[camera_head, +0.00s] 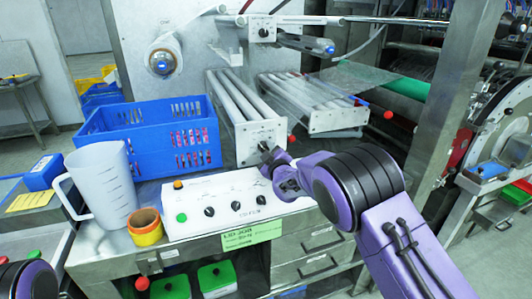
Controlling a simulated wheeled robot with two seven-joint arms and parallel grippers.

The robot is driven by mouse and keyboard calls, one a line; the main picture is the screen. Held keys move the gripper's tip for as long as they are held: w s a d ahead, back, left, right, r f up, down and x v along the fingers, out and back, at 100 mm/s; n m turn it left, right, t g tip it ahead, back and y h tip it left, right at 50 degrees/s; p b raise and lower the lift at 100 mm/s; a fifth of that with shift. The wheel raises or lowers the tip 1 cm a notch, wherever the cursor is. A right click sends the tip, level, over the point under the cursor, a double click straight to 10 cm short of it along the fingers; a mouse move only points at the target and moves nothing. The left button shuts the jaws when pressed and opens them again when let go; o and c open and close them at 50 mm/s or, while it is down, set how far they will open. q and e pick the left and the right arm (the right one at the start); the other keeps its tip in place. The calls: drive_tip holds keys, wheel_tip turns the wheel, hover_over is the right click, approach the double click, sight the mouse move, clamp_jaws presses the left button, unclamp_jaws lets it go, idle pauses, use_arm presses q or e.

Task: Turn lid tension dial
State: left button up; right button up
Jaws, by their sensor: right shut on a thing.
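The lid tension dial appears to be the small dark knob (263,145) on the white end plate of the roller unit (249,133), in the middle of the head view. My right gripper (269,154) reaches in from the lower right, and its fingers are shut at this knob. The fingertips and most of the knob are small and partly hidden, so its angle cannot be read. A white control box (190,221) below carries several black dials, with a green and an orange button. A purple part of my left arm shows at the bottom left edge; its gripper is outside the view.
A blue crate (150,140) stands left of the rollers. A second roller unit (312,104) lies right of the first. A metal post (455,90) rises beyond my right arm.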

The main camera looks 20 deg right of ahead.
drive_tip(key=o, duration=1)
drive_tip(key=shift+o, duration=0.2)
drive_tip(key=s+b, duration=0.2)
drive_tip(key=s, duration=0.8)
drive_tip(key=shift+s+d+b, duration=0.15)
drive_tip(key=shift+s+b, duration=0.15)
drive_tip(key=shift+b, duration=0.1)
